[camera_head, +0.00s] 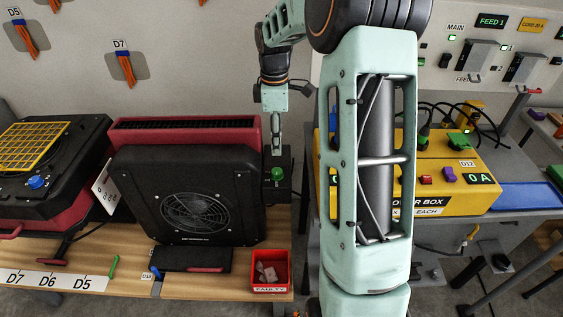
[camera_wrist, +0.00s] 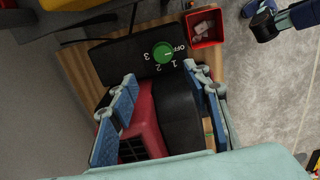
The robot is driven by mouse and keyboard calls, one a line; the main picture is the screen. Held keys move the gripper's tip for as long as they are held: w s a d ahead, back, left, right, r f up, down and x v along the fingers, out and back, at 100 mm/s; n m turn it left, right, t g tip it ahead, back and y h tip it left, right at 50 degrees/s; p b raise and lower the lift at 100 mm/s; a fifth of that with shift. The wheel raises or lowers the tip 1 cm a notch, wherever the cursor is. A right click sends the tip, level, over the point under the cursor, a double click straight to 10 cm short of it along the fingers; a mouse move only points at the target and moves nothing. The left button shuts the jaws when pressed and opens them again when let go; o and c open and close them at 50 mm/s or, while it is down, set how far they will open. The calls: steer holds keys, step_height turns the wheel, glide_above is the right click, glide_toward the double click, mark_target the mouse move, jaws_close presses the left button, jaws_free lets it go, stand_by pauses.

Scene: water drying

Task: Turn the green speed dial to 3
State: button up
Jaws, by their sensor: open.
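The green speed dial (camera_head: 277,175) is on a dark box at the right side of the black fan unit (camera_head: 150,190). In the wrist view the round green dial (camera_wrist: 163,52) sits on a black panel with white marks OFF, 1, 2 and 3 around it. Which mark it points to is too small to tell. My gripper (camera_head: 276,150) is just above the dial in the head view, pointing down. In the wrist view my gripper (camera_wrist: 160,76) has its blue-padded fingers spread apart, with nothing between the tips. The dial lies beyond the fingertips, apart from them.
A red bin (camera_head: 270,284) marked FAULTY holds pinkish pieces at the bench's front edge. A red unit (camera_head: 190,131) stands behind the fan. A yellow power box (camera_head: 455,165) with cables stands right of my arm. A black and red unit (camera_head: 50,160) is at left.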

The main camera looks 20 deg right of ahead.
mark_target(277, 171)
step_height(277, 171, down, 11)
steer(key=shift+s+a+f, duration=0.1)
steer(key=shift+s, duration=0.05)
stand_by(0.4)
steer(key=c, duration=1.2)
steer(key=shift+o, duration=0.2)
